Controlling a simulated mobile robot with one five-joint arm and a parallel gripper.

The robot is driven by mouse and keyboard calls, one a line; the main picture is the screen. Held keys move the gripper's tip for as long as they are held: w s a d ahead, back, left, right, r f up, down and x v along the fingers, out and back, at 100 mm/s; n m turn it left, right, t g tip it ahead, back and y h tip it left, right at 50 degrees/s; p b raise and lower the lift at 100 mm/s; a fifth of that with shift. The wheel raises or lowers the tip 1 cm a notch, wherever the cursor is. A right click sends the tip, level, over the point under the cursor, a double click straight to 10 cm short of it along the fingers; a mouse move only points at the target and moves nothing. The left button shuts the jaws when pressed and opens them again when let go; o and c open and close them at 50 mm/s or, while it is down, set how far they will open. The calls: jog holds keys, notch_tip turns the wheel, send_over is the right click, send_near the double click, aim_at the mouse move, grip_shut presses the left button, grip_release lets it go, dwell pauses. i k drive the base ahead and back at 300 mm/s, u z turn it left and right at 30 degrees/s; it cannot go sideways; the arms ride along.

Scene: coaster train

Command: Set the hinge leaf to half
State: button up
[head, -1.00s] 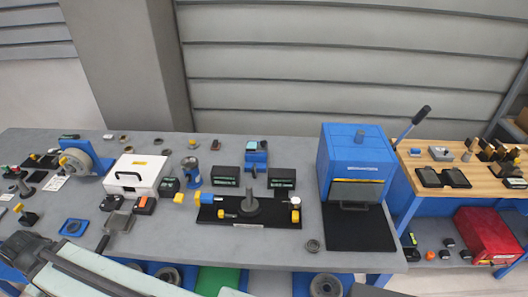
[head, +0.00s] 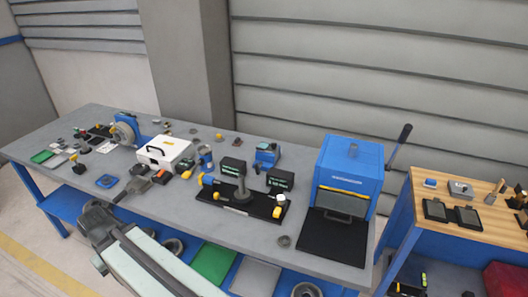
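I cannot pick out the hinge leaf for certain. A pair of dark flat plates (head: 452,213) lies side by side on the wooden bench top at the right; they may be a hinge, but they are too small to tell.
The grey table (head: 66,142) holds a white case (head: 164,151), a black fixture base (head: 240,207) with a post, two dark display boxes, and a blue press (head: 348,172) with a lever. The wooden bench (head: 425,182) stands to the right. Floor (head: 40,262) is clear at lower left.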

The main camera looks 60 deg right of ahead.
aim_at(262, 146)
jog(key=z, duration=0.35)
jog(key=i, duration=1)
jog(key=u, duration=0.05)
